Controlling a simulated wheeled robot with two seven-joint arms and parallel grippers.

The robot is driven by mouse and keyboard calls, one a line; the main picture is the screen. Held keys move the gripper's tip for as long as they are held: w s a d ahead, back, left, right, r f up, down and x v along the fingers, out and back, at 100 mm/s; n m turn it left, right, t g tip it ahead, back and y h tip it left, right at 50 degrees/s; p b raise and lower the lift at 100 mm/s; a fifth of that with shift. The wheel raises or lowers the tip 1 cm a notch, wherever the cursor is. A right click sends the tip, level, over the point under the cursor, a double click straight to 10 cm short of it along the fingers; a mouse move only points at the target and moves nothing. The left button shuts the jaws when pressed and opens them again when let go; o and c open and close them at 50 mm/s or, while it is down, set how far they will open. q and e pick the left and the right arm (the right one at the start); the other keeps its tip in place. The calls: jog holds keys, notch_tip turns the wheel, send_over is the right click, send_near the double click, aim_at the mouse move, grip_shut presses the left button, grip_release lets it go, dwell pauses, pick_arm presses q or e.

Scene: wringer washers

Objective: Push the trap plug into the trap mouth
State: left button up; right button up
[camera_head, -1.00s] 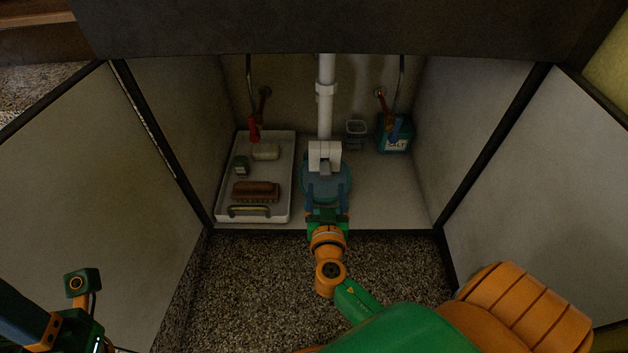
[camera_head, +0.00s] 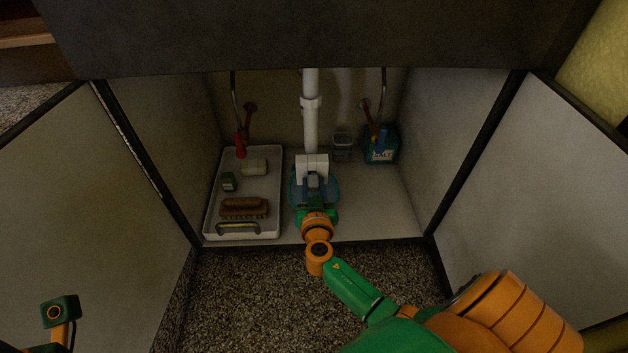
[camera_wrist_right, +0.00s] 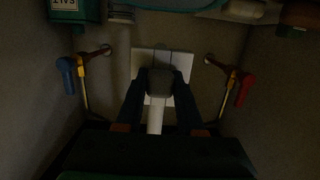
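The white trap (camera_head: 311,163) hangs at the foot of the white drain pipe (camera_head: 310,125) inside the cabinet. My right gripper (camera_head: 313,183) reaches in just in front of it. In the right wrist view its two dark fingers (camera_wrist_right: 161,86) are closed on the sides of the grey trap plug (camera_wrist_right: 160,83). The plug lies in front of the white trap block (camera_wrist_right: 147,62), which hides the mouth; whether they touch I cannot tell. Only a wrist part of my left arm shows at the lower left; its fingers are out of view.
A blue basin (camera_head: 329,198) sits under the trap. A white tray (camera_head: 212,222) with a brush, soap and a small green box stands left. A salt box (camera_head: 381,150) and a clear cup (camera_head: 342,146) stand behind right. Red and blue valves flank the pipe; open doors flank the cabinet.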

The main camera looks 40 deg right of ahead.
aim_at(315, 191)
grip_shut()
jog(key=shift+f+b+v, duration=0.15)
jog(key=shift+f+v, duration=0.1)
jog(key=shift+v, duration=1.25)
jog(key=shift+f+b+v, duration=0.15)
jog(key=shift+f+v, duration=0.05)
jog(key=shift+v, duration=1.3)
jog(key=shift+s, duration=0.1)
